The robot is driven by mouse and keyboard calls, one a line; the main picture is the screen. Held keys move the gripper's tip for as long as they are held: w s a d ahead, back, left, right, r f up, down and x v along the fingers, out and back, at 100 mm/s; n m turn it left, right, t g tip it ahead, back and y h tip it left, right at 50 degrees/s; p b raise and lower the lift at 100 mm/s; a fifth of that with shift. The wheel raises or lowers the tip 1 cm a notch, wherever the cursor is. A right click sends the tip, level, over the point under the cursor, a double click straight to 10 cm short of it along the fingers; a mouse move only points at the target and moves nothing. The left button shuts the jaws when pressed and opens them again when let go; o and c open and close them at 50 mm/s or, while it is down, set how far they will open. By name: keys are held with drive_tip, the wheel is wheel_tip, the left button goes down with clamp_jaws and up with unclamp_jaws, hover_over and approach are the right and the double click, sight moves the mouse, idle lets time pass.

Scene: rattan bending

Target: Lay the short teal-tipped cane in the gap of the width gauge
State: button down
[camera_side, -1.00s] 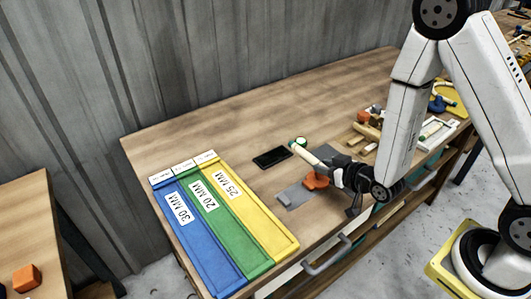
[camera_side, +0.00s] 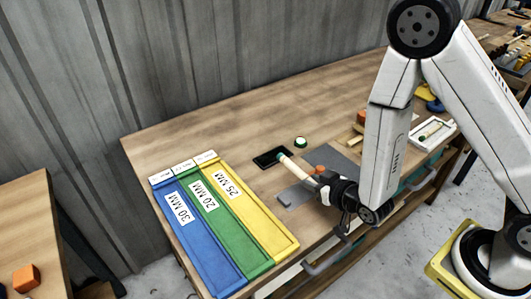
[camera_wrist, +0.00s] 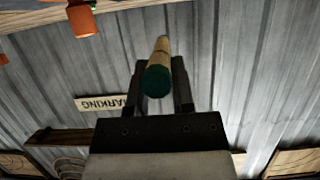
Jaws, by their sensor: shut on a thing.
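My gripper (camera_side: 325,187) is shut on a pale, round cane (camera_side: 301,169) with a teal tip. In the wrist view the cane (camera_wrist: 160,52) lies between the two fingers of my gripper (camera_wrist: 158,62), with a dark teal end facing the camera. A grey plate with a small raised block (camera_side: 285,199) lies below and left of my gripper; I cannot tell whether it is the width gauge. My gripper hides part of that area.
The black device (camera_side: 268,158) and a green-topped button (camera_side: 300,141) lie behind the cane. An orange block (camera_side: 320,170) shows beside it. Blue (camera_side: 190,237), green (camera_side: 222,228) and yellow (camera_side: 253,218) trays marked 30, 20 and 25 MM stand left. A white tray (camera_side: 434,134) lies right.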

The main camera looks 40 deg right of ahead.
sight(310, 207)
drive_tip(key=shift+f, duration=3.2)
drive_tip(key=shift+c, duration=2)
unclamp_jaws()
drive_tip(key=shift+r, duration=0.2)
